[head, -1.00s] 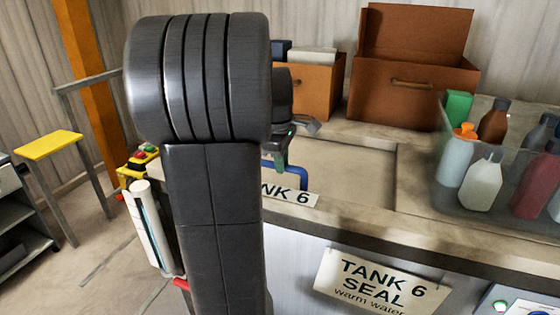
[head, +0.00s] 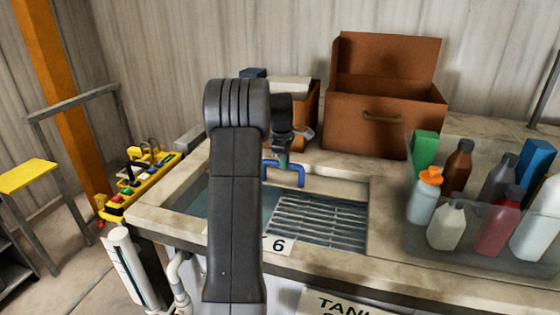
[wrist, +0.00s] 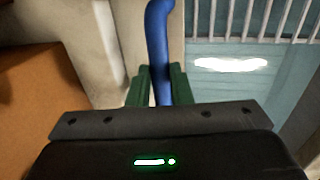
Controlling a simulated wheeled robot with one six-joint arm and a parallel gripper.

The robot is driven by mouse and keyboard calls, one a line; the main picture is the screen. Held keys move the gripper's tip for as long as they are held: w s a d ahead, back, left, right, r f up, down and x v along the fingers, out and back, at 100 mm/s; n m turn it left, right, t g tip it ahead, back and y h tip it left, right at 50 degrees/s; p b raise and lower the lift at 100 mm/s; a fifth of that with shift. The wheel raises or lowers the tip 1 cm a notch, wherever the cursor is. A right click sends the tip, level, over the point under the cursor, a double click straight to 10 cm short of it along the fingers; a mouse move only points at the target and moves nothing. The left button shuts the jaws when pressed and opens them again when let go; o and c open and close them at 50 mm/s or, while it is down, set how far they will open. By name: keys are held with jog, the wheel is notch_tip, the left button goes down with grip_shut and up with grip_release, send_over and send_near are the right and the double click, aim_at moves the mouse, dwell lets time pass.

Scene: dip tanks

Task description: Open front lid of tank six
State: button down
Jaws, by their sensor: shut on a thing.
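Tank six (head: 330,255) is open at the front in the head view. Water (head: 192,204) and a metal grate (head: 318,222) show inside its rim. A blue handle (head: 299,174) is at the far side of the opening. My gripper (wrist: 157,88) is shut on this handle, its green fingers on either side of the blue bar (wrist: 159,35) in the wrist view. I cannot clearly make out the lid panel.
A clear bin of bottles (head: 425,245) stands on the right. A brown open box (head: 385,120) is behind the tank. A yellow control strip (head: 135,185) and a white cylinder (head: 130,270) are at the left.

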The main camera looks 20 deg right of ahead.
jog(key=shift+w+d+p, duration=0.35)
jog(key=shift+w+d, duration=0.35)
jog(key=shift+w, duration=0.35)
jog(key=c, duration=1.3)
grip_release()
notch_tip(320, 180, up, 14)
jog(key=s+a+b, duration=0.1)
jog(key=s+b, duration=0.1)
jog(key=shift+s+a+f, duration=0.15)
jog(key=shift+a+f, duration=0.05)
jog(key=shift+a, duration=0.1)
